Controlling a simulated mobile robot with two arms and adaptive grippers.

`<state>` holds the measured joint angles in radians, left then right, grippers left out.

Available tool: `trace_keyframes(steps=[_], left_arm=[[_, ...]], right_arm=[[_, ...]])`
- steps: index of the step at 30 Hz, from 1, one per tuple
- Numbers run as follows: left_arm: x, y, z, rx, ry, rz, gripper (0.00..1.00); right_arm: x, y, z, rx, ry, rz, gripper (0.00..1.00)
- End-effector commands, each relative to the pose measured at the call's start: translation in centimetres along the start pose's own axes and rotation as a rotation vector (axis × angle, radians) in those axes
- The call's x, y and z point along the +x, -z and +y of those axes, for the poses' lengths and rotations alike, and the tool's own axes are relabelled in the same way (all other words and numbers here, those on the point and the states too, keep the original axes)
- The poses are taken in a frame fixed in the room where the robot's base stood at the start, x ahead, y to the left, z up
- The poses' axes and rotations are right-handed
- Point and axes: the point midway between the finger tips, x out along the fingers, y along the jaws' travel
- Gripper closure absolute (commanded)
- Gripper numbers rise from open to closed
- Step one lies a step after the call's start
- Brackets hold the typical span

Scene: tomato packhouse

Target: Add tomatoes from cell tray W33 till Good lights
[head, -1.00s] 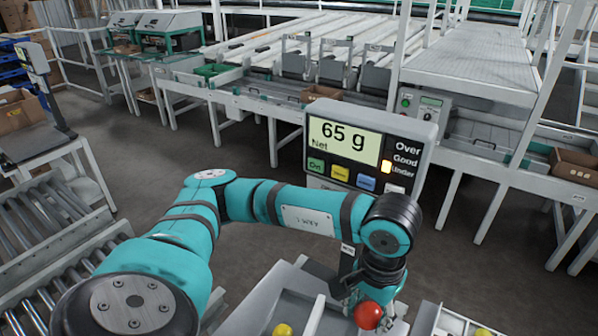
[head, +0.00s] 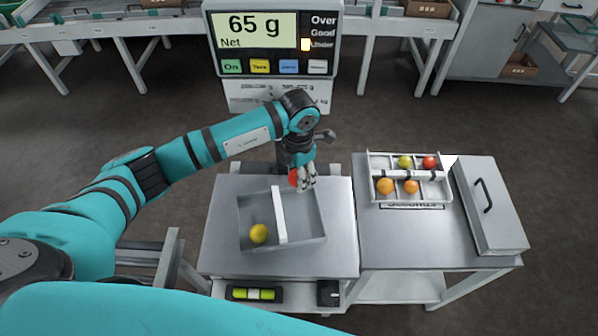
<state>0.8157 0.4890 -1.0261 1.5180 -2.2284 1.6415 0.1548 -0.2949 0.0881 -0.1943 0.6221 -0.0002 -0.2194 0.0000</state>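My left gripper (head: 303,180) is shut on a red tomato (head: 294,177) above the back right part of a grey metal pan (head: 262,242). A yellow tomato (head: 258,233) lies in the pan, left of a pale bar across it. The scale display (head: 270,40) reads 65 g Net, and the amber light beside "Under" (head: 306,45) is lit. A white cell tray (head: 411,200) on the right holds a yellow-green tomato (head: 405,162), a red one (head: 429,162) and two orange ones (head: 385,186). Its W33 marking is not readable. My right gripper is out of view.
A grey lidded box (head: 490,205) with a black handle stands right of the cell tray. A sign, perhaps "Seconds" (head: 411,206), lies at the tray's front edge. A spirit level (head: 253,294) sits below the pan. Bare bench top (head: 400,240) lies before the tray.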

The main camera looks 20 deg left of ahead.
Motion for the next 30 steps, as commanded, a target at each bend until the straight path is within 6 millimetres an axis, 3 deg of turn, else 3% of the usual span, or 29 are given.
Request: trace_keyframes(steps=[4, 11, 30], left_arm=[[0.8, -0.2, 0.1, -0.113, 0.001, -0.001, 0.68], [2.0, -0.2, 0.1, -0.129, 0.0, -0.001, 0.68], [9.2, -0.2, 0.1, -0.125, 0.0, -0.001, 0.68]], right_arm=[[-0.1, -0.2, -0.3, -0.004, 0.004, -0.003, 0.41], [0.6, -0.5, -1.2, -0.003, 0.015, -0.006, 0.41], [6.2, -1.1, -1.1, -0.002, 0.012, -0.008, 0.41]])
